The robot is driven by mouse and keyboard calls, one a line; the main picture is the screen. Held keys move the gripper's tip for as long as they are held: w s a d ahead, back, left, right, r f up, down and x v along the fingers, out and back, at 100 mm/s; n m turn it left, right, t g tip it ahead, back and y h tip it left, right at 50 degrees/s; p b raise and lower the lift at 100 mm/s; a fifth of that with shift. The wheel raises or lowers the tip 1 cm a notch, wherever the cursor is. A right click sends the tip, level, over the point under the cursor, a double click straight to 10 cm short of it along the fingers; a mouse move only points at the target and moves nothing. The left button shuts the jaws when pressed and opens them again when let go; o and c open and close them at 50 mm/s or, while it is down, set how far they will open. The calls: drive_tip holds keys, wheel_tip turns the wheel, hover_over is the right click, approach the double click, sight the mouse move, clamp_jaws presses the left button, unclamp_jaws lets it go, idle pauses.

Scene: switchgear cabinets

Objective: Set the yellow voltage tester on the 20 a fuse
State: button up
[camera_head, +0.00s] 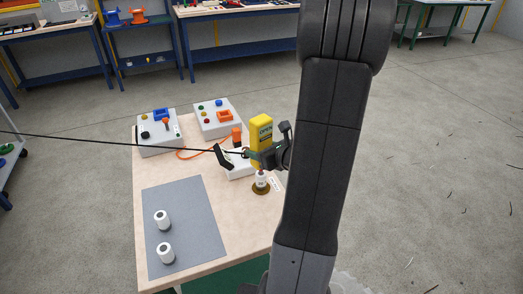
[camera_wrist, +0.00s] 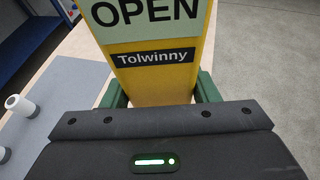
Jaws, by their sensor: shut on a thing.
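The yellow voltage tester (camera_head: 261,130) is upright in my gripper (camera_head: 259,156), above the right side of the table. In the wrist view the tester (camera_wrist: 152,75) shows a pale "OPEN" panel and a "Tolwinny" label, between two green fingers. A white fuse (camera_head: 261,183) stands upright on a round brown base below the tester. I cannot tell whether the tester's lower end touches it. A small label (camera_head: 277,184) lies beside that fuse, too small to read. Two more white fuses (camera_head: 162,220) (camera_head: 166,253) stand on the grey mat, their ratings unreadable.
Two grey control boxes (camera_head: 159,146) (camera_head: 218,131) stand at the table's back. A white block (camera_head: 238,171) and an orange device (camera_head: 236,136) with an orange cable are close to the tester. A black line crosses from the left. The grey mat (camera_head: 190,205) is mostly bare.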

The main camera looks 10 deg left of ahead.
sight(266, 135)
drive_tip(key=shift+r+p, duration=2.15)
drive_tip(key=shift+r, duration=0.85)
